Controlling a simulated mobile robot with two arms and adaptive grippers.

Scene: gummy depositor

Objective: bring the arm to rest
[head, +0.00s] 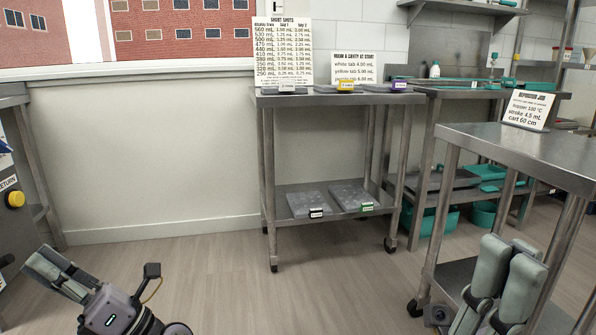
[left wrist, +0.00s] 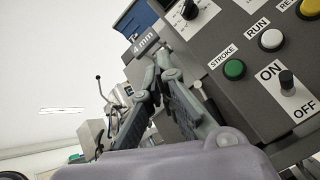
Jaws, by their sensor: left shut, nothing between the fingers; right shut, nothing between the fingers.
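My left gripper (head: 42,263) is low at the left edge of the head view, above the floor. Its fingers are closed together with nothing in them; they also fill the middle of the left wrist view (left wrist: 158,66). In that view they appear in front of the grey depositor panel (left wrist: 245,75), close to the "4 mm" label (left wrist: 143,44); I cannot tell whether they touch it. My right gripper (head: 512,250) is at the lower right of the head view, fingers together and empty, pointing up in front of the steel cart at the right.
The panel carries a green STROKE button (left wrist: 234,69), a white RUN button (left wrist: 271,39) and an ON/OFF switch (left wrist: 287,81). A steel cart (head: 335,99) with signs and moulds stands by the wall. Another cart (head: 530,150) is at right. The middle floor is clear.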

